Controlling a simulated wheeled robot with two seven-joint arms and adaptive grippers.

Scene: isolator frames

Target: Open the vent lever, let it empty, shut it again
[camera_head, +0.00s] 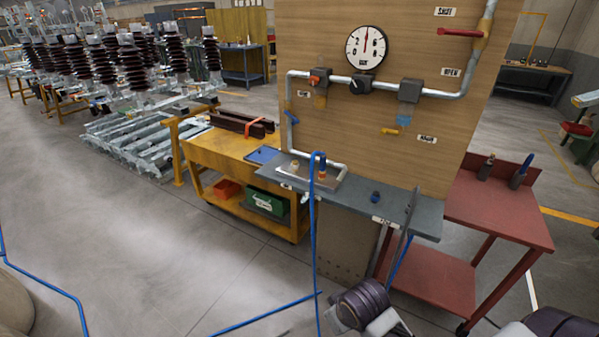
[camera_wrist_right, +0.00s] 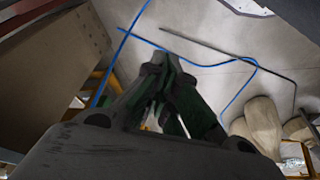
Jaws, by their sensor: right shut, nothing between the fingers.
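A wooden board (camera_head: 420,80) carries a grey pipe with valves and a round gauge (camera_head: 367,48), whose red needle points about straight up. A red lever (camera_head: 458,32) lies roughly level at the upper right, between a label above it and one below. A yellow lever (camera_head: 390,132) and a blue lever (camera_head: 290,117) sit lower. I cannot tell from the small labels which is the vent lever. My right gripper (camera_wrist_right: 165,66) is shut and empty in the right wrist view, above the floor and clear of the levers. My left gripper is not in view.
A grey shelf (camera_head: 350,203) juts out below the board, with a blue hose (camera_head: 313,240) hanging over its edge. A red cart (camera_head: 500,215) stands right and a yellow bench (camera_head: 215,150) left. Blue hose also lies on the floor (camera_head: 140,240), which is open at left.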

